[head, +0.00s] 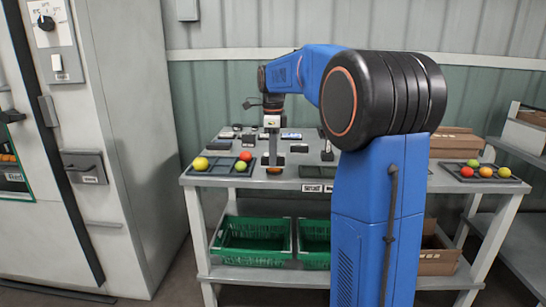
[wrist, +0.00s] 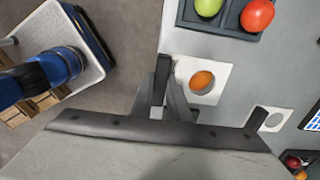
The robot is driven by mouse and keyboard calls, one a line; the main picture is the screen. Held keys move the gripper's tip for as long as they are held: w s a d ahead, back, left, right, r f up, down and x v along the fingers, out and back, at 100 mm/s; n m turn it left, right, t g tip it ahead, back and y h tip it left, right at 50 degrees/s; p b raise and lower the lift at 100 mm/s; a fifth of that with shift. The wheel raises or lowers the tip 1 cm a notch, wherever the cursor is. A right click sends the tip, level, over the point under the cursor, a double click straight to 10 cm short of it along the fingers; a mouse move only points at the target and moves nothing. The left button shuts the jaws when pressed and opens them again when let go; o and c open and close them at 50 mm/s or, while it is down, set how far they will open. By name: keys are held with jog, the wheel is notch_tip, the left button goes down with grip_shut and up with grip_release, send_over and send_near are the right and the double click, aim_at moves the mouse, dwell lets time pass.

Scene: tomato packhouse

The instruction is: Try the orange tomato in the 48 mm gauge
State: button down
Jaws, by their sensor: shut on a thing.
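My gripper (head: 271,136) is over the left half of the bench. In the wrist view it (wrist: 161,92) is shut on the upright dark handle (wrist: 160,70) of a gauge. The gauge's pale square plate (wrist: 217,72) has a round hole, and the orange tomato (wrist: 202,81) shows inside that hole. The tomato also shows in the head view (head: 274,170), low beneath my gripper. I cannot tell whether the plate touches it. A second gauge (wrist: 284,115) with an empty hole and its own dark handle stands apart. I cannot read which gauge is 48 mm.
A dark tray (head: 204,172) holding yellow, green and red tomatoes is at the bench's left end. Another tray (head: 455,171) with several tomatoes is at the right end. Small devices lie along the back. Green crates (head: 252,240) stand on the lower shelf. A tall cabinet (head: 140,120) stands left.

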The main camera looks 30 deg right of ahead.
jog(key=shift+f, duration=0.7)
dwell(0.3)
jog(key=shift+r, duration=0.1)
dwell(0.9)
jog(key=shift+r, duration=2.85)
jog(key=shift+s, duration=0.1)
